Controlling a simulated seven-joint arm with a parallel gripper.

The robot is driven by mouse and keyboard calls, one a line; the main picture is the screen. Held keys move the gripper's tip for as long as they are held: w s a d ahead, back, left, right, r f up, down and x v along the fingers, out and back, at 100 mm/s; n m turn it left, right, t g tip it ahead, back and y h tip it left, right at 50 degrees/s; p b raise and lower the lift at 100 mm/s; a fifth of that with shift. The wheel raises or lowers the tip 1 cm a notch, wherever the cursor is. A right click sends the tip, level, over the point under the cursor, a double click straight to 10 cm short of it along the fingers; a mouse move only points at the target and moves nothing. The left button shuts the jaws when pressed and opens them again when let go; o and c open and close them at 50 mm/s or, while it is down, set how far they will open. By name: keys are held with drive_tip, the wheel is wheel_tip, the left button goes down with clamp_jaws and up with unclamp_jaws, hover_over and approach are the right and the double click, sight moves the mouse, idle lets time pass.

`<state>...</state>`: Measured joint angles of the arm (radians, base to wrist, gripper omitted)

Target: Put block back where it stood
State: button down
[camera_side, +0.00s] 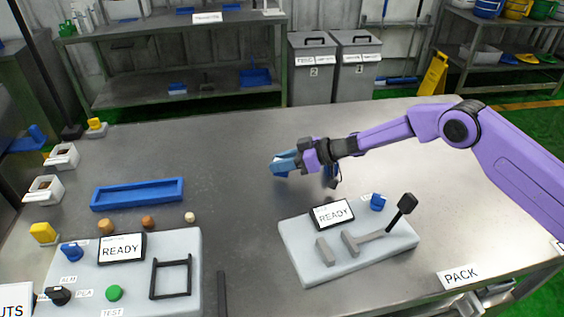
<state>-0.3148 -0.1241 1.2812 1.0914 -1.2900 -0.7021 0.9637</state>
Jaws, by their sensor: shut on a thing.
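My gripper (287,163) is at the middle of the steel table, reaching in from the right and pointing left. It is shut on the block, but the blue shapes at its tip blend together, so I cannot tell the block's edges from the fingers. The gripper appears to be above the tabletop; its exact height is unclear. A long blue tray (138,206) lies on the table to the left, apart from the gripper.
Right panel (290,238) has a READY screen (332,214), blue knob (377,202), grey pieces and a black-knobbed lever (404,207). Left panel (190,245) has another READY screen (122,249), green button (114,293) and black frame (171,277). Small round pieces (148,222) lie between tray and panel.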

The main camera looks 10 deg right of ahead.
drive_tip(key=shift+f, duration=0.65)
drive_tip(key=c, duration=0.8)
unclamp_jaws()
drive_tip(key=shift+r, duration=0.25)
drive_tip(key=v, duration=1.2)
drive_tip(key=shift+r, duration=0.3)
